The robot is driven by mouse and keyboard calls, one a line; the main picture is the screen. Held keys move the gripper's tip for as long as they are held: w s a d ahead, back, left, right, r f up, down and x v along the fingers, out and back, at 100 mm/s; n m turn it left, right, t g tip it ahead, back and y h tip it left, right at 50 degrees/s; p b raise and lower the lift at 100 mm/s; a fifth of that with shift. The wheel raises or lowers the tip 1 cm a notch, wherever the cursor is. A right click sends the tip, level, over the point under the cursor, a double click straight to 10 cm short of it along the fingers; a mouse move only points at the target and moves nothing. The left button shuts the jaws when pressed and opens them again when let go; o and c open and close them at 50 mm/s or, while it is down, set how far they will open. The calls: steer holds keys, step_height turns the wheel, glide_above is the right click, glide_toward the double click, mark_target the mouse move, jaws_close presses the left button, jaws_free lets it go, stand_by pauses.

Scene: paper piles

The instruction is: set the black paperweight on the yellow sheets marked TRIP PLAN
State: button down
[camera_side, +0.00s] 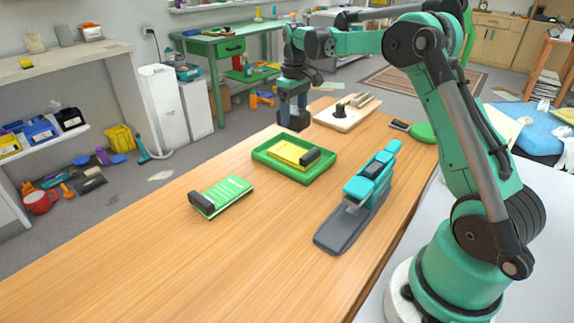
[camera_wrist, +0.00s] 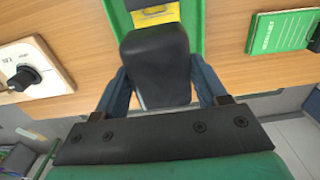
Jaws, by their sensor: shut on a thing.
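My gripper (camera_side: 293,122) is shut on a black paperweight (camera_wrist: 155,62). The wrist view shows this dark block with rounded edges between my blue fingers (camera_wrist: 162,86). In the side view my gripper hangs above the table's far edge, just beyond the green tray (camera_side: 262,158). The yellow sheets (camera_side: 287,152) lie in that tray, with a dark block (camera_side: 311,157) across their right end. In the wrist view the paperweight hides most of the yellow sheets (camera_wrist: 153,20). Any marking on them is too small to read.
A green pad (camera_side: 228,192) with a dark block (camera_side: 201,204) on its left end lies left of the tray. A teal and grey device (camera_side: 370,185) stands to the right. A pale board (camera_side: 330,120) with a black knob lies behind. The table's front left is clear.

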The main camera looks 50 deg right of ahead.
mark_target(294, 153)
step_height(294, 153, down, 7)
steer(key=shift+f, duration=0.15)
steer(key=shift+f, duration=0.2)
steer(key=shift+c, duration=0.2)
jaws_free()
steer(key=shift+r, duration=0.1)
